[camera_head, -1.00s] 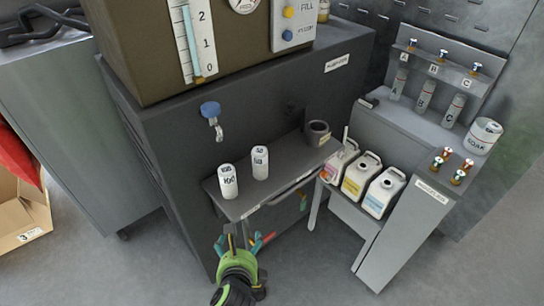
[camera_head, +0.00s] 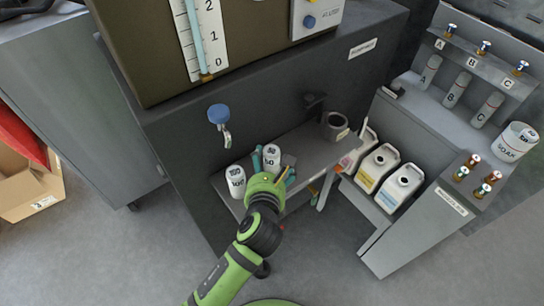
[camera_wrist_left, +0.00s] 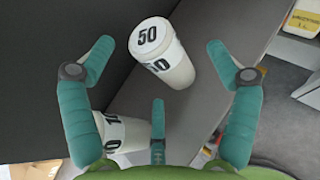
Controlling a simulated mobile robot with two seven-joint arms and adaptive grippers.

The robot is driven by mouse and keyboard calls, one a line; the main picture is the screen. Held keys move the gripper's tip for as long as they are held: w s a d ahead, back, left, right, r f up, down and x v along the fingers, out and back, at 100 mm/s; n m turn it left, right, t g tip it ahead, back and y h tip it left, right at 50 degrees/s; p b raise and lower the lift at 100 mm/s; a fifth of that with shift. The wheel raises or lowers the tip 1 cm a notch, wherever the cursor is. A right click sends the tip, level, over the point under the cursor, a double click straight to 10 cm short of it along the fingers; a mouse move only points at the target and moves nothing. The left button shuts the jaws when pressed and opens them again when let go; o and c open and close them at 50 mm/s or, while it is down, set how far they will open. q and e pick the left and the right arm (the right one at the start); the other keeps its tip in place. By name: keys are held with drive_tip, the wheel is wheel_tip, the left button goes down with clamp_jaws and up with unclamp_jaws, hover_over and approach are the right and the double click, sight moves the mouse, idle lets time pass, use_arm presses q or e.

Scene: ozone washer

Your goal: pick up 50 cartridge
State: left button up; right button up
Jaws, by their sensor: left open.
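The 50 cartridge (camera_head: 272,155) is a white cylinder standing on the grey shelf at the front of the dark cabinet. In the left wrist view the 50 cartridge (camera_wrist_left: 165,58) shows its label on top and side, ahead of and between the spread fingers. My left gripper (camera_head: 273,170), green with teal fingers, is open over the shelf's front edge, close to this cartridge. I cannot tell whether a finger touches it. A second white cartridge (camera_head: 236,181) stands to the left; in the wrist view it (camera_wrist_left: 115,135) is partly hidden by the left finger. My right gripper is not in view.
A grey cup (camera_head: 335,126) stands at the right end of the shelf (camera_head: 312,146). A blue-handled tap (camera_head: 219,115) is on the cabinet above the cartridges. White jugs (camera_head: 378,168) stand on a lower rack to the right. Open floor lies in front.

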sight(267, 163)
use_arm(q)
drive_tip(key=x, duration=0.4)
drive_tip(key=shift+w+a+f, duration=0.15)
drive_tip(key=shift+a+f, duration=0.15)
drive_tip(key=c, duration=1.3)
drive_tip(key=shift+c, duration=0.2)
drive_tip(key=shift+r, duration=0.15)
